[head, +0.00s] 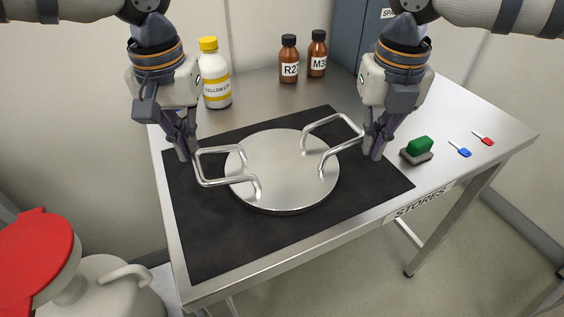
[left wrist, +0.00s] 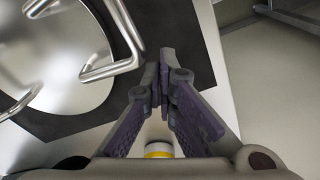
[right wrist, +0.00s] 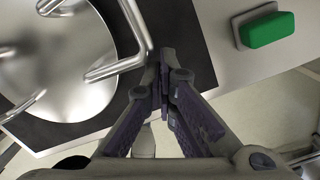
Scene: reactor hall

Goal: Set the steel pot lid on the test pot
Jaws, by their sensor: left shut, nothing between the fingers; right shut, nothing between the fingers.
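The steel pot lid (head: 285,190), a round disc with two bent-rod handles, lies flat on a black mat (head: 235,245). My left gripper (head: 184,152) is shut and empty just outside the lid's left handle (head: 212,183); in the left wrist view its fingertips (left wrist: 161,66) are beside that handle (left wrist: 108,72), not around it. My right gripper (head: 374,150) is shut and empty just outside the right handle (head: 333,120); its fingertips (right wrist: 161,66) are beside that handle (right wrist: 115,68). I cannot pick out the test pot with certainty.
On the steel table (head: 300,265) are a yellow-labelled bottle (head: 215,75), two brown bottles (head: 289,60) (head: 317,55), a green-topped block (head: 418,148) and blue and red tags (head: 460,149) (head: 483,138).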

